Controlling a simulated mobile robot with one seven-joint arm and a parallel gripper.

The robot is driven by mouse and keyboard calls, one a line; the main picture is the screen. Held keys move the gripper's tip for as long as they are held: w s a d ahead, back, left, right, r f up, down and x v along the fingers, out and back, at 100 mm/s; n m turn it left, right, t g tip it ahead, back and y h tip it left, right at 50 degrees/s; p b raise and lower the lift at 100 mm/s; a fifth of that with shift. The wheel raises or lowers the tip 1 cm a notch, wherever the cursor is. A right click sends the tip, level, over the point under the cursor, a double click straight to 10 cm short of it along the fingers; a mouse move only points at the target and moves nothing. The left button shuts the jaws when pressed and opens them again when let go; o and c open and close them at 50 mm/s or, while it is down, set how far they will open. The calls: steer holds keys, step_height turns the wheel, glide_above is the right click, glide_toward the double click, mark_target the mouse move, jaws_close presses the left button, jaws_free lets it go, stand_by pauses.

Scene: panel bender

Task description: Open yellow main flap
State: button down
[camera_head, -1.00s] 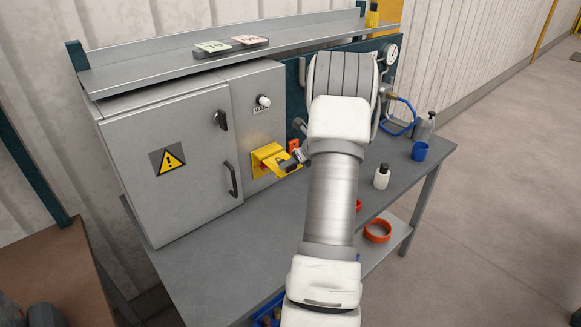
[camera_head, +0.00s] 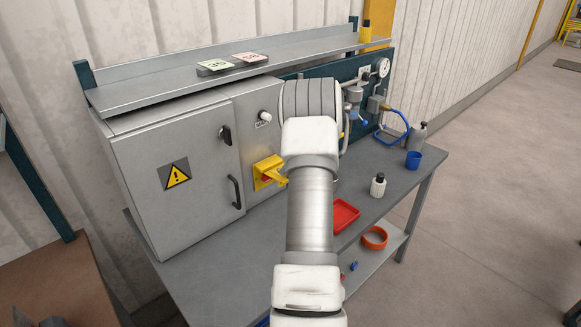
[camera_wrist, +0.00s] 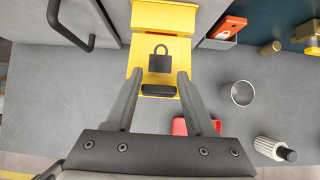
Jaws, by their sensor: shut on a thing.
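The yellow main flap (camera_head: 268,172) is on the front of the grey cabinet, right of the cabinet door. In the wrist view the flap (camera_wrist: 178,50) carries a black padlock symbol and hangs from a yellow housing (camera_wrist: 165,18), tilted out from it. A black grip bar (camera_wrist: 158,91) runs along its lower edge. My gripper (camera_wrist: 160,76) is shut on the flap, with one finger at each side of the padlock and bar. In the head view my arm hides most of the gripper and the flap's right end.
The cabinet door (camera_head: 185,140) with its black handle (camera_head: 236,192) is close on the left. An orange-red box (camera_wrist: 228,27) is close to the housing.

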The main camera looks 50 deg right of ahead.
steer(key=shift+w+a+r, duration=0.1)
steer(key=shift+w+a, duration=0.05)
steer(key=shift+w, duration=0.2)
steer(key=c, duration=0.7)
jaws_free()
steer(key=o, duration=0.5)
steer(key=shift+w, duration=0.1)
steer(key=shift+c, duration=0.2)
steer(key=shift+s, duration=0.2)
steer(key=shift+s+r, duration=0.1)
steer(key=shift+s, duration=0.15)
steer(key=d+b+v, duration=0.1)
steer(key=b+v, duration=0.1)
steer(key=v, duration=1.4)
steer(key=shift+s+a+r, duration=0.25)
steer(key=shift+a+r, duration=0.05)
steer(key=shift+a, duration=0.15)
